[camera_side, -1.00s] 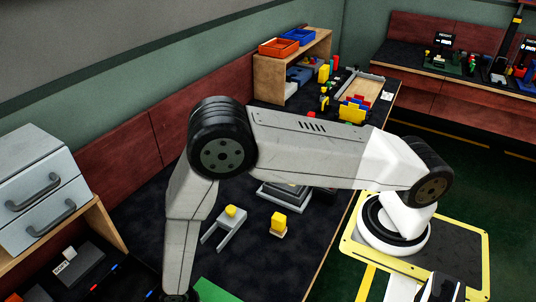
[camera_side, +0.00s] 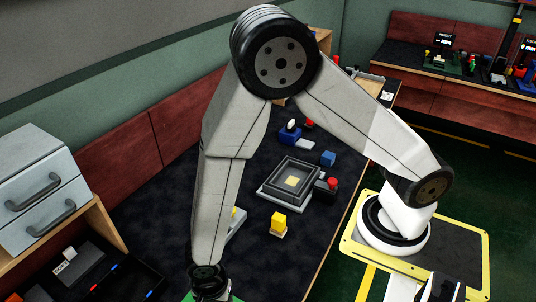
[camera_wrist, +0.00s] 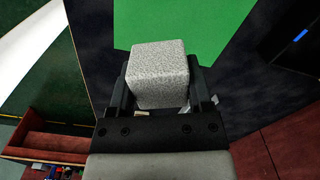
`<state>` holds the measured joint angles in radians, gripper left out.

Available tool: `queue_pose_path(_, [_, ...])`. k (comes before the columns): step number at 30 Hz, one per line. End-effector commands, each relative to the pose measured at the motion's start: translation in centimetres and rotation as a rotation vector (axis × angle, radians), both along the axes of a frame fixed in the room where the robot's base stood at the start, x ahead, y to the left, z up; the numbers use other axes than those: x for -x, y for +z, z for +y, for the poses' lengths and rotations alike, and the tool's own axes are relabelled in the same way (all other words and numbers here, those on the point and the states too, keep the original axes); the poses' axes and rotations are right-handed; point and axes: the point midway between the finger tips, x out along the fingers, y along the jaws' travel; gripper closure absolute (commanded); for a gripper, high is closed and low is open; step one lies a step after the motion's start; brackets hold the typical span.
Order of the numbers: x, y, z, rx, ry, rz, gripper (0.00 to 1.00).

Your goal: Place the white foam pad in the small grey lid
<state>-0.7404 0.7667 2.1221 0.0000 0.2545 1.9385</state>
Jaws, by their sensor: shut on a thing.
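In the wrist view, a pale grey-white speckled block, the foam pad (camera_wrist: 158,72), sits between the two dark fingers of my gripper (camera_wrist: 160,90). The fingers are shut on its sides, and it is held over or near a green sheet. In the side view, my wrist is at the bottom edge, and the fingers and pad are out of sight. I cannot pick out the small grey lid for certain in either view.
A grey square tray (camera_side: 268,188) with a yellowish patch inside stands mid-table. The green sheet (camera_wrist: 215,30) looks clear where visible. Grey drawers (camera_side: 45,190) stand at left.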

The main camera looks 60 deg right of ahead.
Motion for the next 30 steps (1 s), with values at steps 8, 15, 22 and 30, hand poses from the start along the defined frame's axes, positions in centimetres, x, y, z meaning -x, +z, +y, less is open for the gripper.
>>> queue_pose_path(8, [3.5, 1.9, -2.2, -0.002, 0.000, -0.001, 0.98])
queue_pose_path(15, [5.3, 2.9, -3.4, -0.002, 0.000, -0.001, 0.98])
queue_pose_path(22, [5.9, 3.1, -3.8, -0.002, -0.001, -0.001, 0.98])
queue_pose_path(30, [5.9, 3.2, -3.8, -0.002, -0.001, -0.001, 0.98])
